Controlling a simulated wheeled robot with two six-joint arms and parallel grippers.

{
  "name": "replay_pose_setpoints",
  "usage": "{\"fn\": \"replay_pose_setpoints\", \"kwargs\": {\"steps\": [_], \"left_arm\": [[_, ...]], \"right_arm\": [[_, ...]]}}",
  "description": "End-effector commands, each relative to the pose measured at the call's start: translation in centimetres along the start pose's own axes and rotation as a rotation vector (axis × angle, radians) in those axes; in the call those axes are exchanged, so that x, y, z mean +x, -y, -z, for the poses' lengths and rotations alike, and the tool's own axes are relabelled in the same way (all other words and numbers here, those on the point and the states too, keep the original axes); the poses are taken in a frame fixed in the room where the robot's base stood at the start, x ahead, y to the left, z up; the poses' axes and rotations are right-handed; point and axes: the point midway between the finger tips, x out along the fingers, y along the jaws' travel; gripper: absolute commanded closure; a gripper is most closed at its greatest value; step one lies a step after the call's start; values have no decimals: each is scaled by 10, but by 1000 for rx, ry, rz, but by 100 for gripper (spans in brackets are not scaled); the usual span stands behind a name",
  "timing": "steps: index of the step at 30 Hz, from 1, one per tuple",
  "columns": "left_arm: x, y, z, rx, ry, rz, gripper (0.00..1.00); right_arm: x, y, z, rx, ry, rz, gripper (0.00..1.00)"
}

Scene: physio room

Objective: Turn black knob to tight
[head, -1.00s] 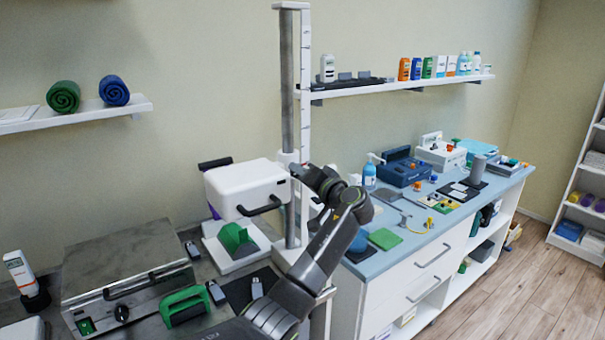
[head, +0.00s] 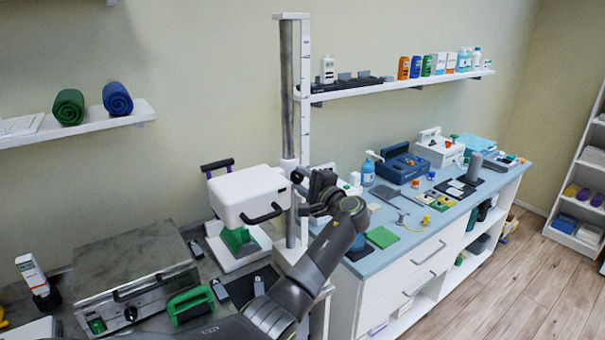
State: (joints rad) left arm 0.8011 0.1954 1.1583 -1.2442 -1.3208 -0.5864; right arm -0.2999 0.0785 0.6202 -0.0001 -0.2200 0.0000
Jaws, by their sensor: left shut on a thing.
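A white box-shaped head (head: 250,195) with a black handle is mounted on a grey upright column (head: 287,95) with a white scale beside it. My left gripper (head: 303,188) is at the right side of this head, against the column's carriage. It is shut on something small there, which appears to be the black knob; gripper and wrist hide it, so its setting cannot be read. My left arm rises from the bottom edge and bends back toward the column. My right gripper is not in view.
A steel case (head: 135,270) and a green-handled thing (head: 190,305) are on the counter at lower left. A blue-topped cabinet (head: 400,235) with devices and small items stands close right of my arm. Wall shelves are above; open floor (head: 500,270) lies at right.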

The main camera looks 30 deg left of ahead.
Motion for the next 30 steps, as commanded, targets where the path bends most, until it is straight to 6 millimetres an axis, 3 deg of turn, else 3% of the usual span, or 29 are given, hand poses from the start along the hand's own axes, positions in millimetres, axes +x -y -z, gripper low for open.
{"fn": "replay_pose_setpoints", "kwargs": {"steps": [15, 30], "left_arm": [[-1, 2, 0, 467, -2, -2, 87], [-1, -1, 0, 693, -3, -1, 87]], "right_arm": [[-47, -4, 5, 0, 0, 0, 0], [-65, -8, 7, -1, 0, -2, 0]]}}
